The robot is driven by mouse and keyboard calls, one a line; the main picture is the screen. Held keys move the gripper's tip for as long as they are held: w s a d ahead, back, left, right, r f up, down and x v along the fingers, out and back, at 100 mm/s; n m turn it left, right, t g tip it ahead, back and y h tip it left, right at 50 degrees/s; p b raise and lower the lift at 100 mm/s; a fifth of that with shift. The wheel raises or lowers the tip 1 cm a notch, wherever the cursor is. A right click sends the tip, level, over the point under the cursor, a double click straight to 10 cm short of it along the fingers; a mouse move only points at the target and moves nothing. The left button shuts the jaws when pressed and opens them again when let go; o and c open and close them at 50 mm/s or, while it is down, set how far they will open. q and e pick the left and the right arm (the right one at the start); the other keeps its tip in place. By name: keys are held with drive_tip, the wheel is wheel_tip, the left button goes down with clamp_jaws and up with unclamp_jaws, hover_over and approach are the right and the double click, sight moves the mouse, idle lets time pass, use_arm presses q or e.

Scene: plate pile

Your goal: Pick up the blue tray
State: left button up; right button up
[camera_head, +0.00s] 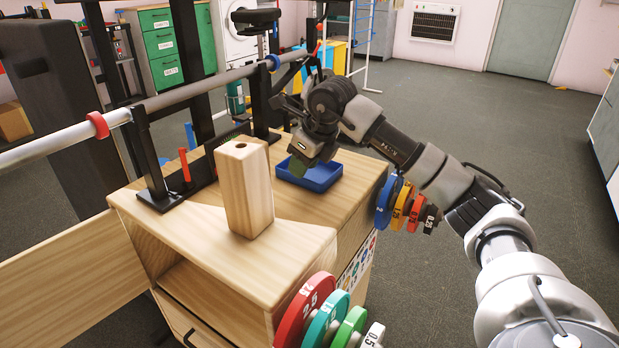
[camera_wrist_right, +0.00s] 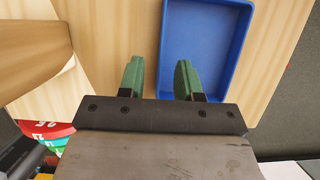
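The blue tray (camera_head: 318,184) lies on the wooden cabinet top near its right edge. It is a shallow, empty rectangular tray in the right wrist view (camera_wrist_right: 207,50). My right gripper (camera_head: 300,168) is over the tray's left part, pointing down. In the wrist view the green fingers (camera_wrist_right: 160,78) are apart, with the tray's side wall in line with the gap. One finger is over the tray's inside and the other is outside it. I cannot tell how far the fingertips reach down. My left gripper is not in view.
A tall wooden block (camera_head: 244,190) stands on the cabinet top (camera_head: 200,232), left of the tray. A barbell bar (camera_head: 200,95) on black uprights runs behind. Coloured weight plates (camera_head: 390,205) hang at the cabinet's right side, more (camera_head: 318,312) at its front. Open floor lies to the right.

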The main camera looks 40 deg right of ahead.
drive_tip(key=b+x, duration=0.1)
drive_tip(key=x, duration=0.2)
drive_tip(key=shift+w+f, duration=0.2)
drive_tip(key=shift+f, duration=0.05)
clamp_jaws()
drive_tip(key=shift+r, duration=0.15)
